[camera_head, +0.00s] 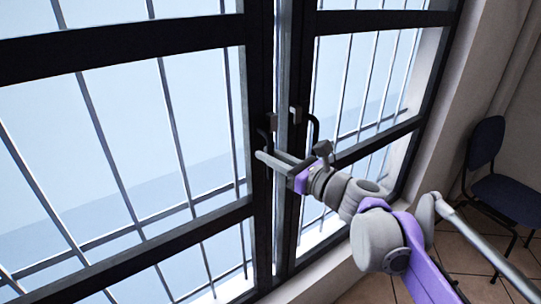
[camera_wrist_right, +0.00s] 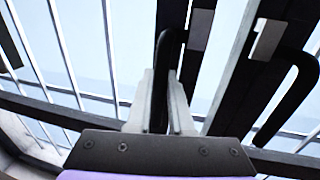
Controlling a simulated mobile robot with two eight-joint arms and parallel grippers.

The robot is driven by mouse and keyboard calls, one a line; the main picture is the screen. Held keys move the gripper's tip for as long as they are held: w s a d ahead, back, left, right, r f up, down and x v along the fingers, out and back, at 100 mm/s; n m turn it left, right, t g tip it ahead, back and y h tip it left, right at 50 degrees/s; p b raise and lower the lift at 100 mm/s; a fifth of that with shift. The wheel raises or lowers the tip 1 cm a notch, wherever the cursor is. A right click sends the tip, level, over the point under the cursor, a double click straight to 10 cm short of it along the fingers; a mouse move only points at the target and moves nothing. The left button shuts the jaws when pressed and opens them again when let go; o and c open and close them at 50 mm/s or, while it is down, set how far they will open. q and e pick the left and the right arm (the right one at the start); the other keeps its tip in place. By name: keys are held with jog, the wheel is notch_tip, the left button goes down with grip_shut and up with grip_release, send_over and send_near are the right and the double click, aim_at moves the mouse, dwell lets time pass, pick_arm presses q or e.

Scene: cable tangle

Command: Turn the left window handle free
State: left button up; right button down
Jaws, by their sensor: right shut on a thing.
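The left window handle (camera_head: 271,124) is a black bent bar on the dark left frame, beside the middle gap of the window. In the right wrist view the handle (camera_wrist_right: 165,60) runs down between the two pale fingers. My right gripper (camera_head: 264,157), also in the right wrist view (camera_wrist_right: 162,105), is shut on this handle. In the head view the fingers partly cover the handle's lower end. The right window handle (camera_head: 314,128) is a similar black bar just to the right, and it shows apart from my gripper in the right wrist view (camera_wrist_right: 297,95). My left gripper is not in view.
A small metal catch (camera_head: 296,114) sits by the right handle. Thin bars (camera_head: 178,125) stand behind the panes. A dark blue chair (camera_head: 507,195) stands at the right on the tiled floor (camera_head: 450,245). A pale wall (camera_head: 475,70) borders the window.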

jog(key=shift+s+a+r+m+t+h+p, duration=0.25)
jog(key=shift+s+a+r+m+t+p, duration=0.4)
jog(key=shift+m, duration=2.7)
jog(key=shift+s+a+r+m+t+h+p, duration=0.25)
jog(key=shift+a+r+m+t+p, duration=0.6)
jog(key=shift+m, duration=2.45)
jog(key=shift+s+a+r+m+t+h+p, duration=0.2)
jog(key=shift+s+a+r+m+t+p, duration=0.55)
jog(key=shift+m, duration=2.6)
jog(key=shift+w+d+r+p, duration=0.2)
jog(key=shift+w+d+p, duration=0.1)
jog(key=shift+d+p, duration=0.05)
jog(key=c, duration=0.8)
grip_release()
jog(key=v, duration=1.1)
jog(key=shift+r, duration=0.1)
